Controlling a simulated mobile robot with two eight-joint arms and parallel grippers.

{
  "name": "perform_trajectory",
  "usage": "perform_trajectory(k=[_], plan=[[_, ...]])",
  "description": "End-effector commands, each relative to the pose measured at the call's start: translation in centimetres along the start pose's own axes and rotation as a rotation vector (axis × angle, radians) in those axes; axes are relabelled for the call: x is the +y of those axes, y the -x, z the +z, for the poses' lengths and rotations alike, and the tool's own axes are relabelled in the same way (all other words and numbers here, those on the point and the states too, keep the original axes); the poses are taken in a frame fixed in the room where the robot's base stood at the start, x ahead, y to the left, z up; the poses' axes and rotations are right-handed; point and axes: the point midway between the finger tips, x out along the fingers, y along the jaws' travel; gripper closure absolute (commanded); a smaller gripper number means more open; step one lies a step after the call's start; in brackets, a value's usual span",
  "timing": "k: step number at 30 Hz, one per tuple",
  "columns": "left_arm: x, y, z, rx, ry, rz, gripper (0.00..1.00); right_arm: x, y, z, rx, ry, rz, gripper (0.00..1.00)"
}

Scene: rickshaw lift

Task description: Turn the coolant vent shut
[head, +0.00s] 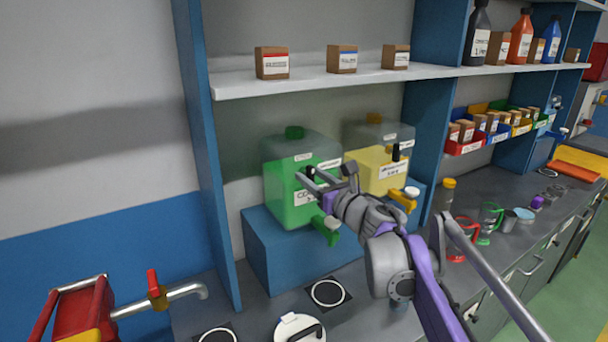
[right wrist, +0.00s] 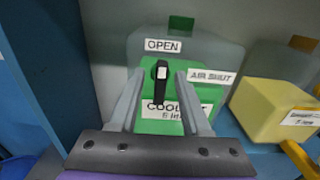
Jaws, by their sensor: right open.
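The coolant container (head: 285,188) is a green tank with a translucent upper part, standing on a blue block. Its vent (right wrist: 161,90) is a black lever with a white mark, upright in the right wrist view below the OPEN label (right wrist: 164,46). The AIR SHUT label (right wrist: 211,77) is to its right. My right gripper (head: 304,174) is open at the tank's front, and its fingers (right wrist: 161,72) lie on either side of the lever in the right wrist view. I cannot tell whether they touch it. In the head view the gripper largely hides the vent. My left gripper is not in view.
A yellow container (head: 370,176) stands right of the green one. A green tap (head: 326,228) and a yellow tap (head: 403,199) stick out in front. A shelf (head: 240,87) with small boxes runs above. A red-handled pipe valve (head: 155,290) is at the lower left.

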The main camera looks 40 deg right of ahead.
Motion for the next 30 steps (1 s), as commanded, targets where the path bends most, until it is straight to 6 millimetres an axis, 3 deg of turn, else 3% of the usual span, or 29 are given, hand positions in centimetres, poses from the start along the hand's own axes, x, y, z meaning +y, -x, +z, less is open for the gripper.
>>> perform_trajectory(k=[6, 15, 30], plan=[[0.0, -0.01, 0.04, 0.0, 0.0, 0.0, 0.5, 0.0, 0.03, 0.01, 0.0, 0.0, 0.0, 0.53], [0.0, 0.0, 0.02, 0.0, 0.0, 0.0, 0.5, 0.0, 0.01, 0.01, 0.0, -0.001, 0.0, 1.0], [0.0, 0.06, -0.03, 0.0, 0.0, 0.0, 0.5, -0.02, -0.01, 0.02, 0.0, -0.047, 0.0, 1.0]])
